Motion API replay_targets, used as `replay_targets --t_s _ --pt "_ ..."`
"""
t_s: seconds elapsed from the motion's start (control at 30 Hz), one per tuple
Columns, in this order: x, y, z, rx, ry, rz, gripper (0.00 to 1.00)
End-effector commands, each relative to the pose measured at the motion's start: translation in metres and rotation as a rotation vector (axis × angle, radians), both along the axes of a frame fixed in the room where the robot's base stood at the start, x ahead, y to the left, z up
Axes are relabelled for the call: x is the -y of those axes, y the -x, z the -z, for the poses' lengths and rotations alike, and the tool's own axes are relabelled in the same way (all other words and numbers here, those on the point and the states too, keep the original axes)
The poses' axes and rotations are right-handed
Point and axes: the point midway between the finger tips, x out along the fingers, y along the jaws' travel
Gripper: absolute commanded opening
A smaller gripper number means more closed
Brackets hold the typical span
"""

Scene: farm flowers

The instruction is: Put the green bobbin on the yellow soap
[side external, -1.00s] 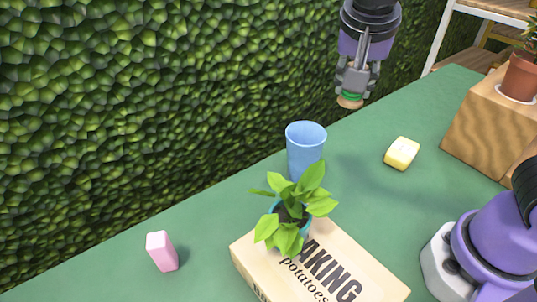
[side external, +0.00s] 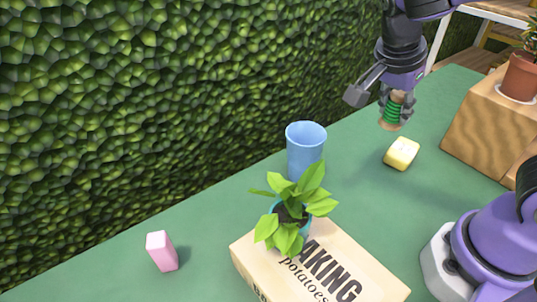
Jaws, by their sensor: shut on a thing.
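The green bobbin (side external: 392,112) has green thread and tan ends. My gripper (side external: 396,103) is shut on it and holds it in the air, roughly upright with a slight tilt. The yellow soap (side external: 402,153) is a small pale yellow block lying on the green table. In the picture the bobbin is just above and slightly left of the soap, with a gap between them. The exact height and depth of the gap cannot be told from this one view. Part of the bobbin is hidden behind the fingers.
A blue cup (side external: 306,150) stands left of the soap. A potted plant (side external: 293,212) sits on a cardboard potato box (side external: 335,270). A pink block (side external: 162,251) stands at the lower left. A wooden block (side external: 492,125) with a terracotta pot (side external: 523,76) is at the right. A leafy hedge (side external: 150,100) lines the back.

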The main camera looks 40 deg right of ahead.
Motion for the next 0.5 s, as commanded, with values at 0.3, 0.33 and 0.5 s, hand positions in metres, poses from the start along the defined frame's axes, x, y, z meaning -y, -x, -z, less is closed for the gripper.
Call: replay_targets --t_s 0.3,0.33,0.5 --pt "0.076 0.006 0.046 -0.004 -0.003 0.011 0.01" --pt "0.082 0.006 0.050 -0.003 -0.003 0.011 0.01" --pt "0.105 0.006 0.064 -0.002 -0.003 0.004 0.01"
